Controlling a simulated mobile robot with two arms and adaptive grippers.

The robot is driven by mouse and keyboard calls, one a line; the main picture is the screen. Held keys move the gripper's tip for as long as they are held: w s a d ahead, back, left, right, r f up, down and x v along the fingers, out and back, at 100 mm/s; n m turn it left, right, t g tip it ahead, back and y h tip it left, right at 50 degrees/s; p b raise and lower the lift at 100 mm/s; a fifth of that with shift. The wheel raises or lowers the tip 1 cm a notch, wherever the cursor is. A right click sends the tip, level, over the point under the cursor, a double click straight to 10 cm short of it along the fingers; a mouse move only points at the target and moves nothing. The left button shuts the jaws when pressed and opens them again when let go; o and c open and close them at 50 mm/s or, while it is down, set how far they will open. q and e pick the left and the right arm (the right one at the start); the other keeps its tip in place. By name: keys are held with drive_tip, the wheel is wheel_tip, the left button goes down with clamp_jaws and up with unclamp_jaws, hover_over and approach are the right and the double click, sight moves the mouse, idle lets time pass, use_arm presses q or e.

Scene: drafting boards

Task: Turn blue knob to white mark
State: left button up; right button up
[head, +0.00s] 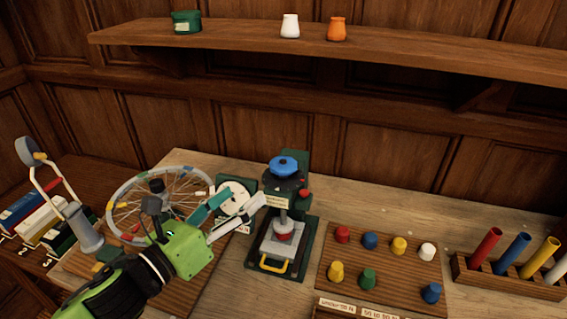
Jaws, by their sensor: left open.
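A blue knob (285,164) sits on top of a dark green press-like device (297,222) in the middle of the head view. A round dark plate lies under the knob, with a small red part at its right. I cannot make out a white mark by the knob. My left gripper (244,198) is open, left of the device and lower in the picture than the knob. Its fingers point toward the device, apart from the knob. They partly cover a white-faced dial (236,188). My right gripper is not in view.
A spoked wheel (122,208) lies left, behind my left arm. A wooden board (385,268) with several coloured pegs is right of the device. A rack (505,276) of coloured tubes stands far right. A shelf (420,63) with small jars runs above. Books (38,219) lie far left.

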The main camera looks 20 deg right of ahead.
use_arm(q)
drive_tip(key=r+m+g+h, duration=0.1)
drive_tip(key=m+g, duration=0.1)
drive_tip(key=m, duration=0.3)
drive_tip(key=p, duration=0.4)
approach(293, 158)
drive_tip(key=x, duration=0.6)
drive_tip(key=shift+w+a+f, duration=0.15)
drive_tip(key=shift+f, duration=0.05)
drive_tip(key=shift+x, duration=0.9)
drive_tip(key=shift+a, duration=0.1)
drive_tip(key=shift+f, duration=0.1)
drive_tip(key=c, duration=1.1)
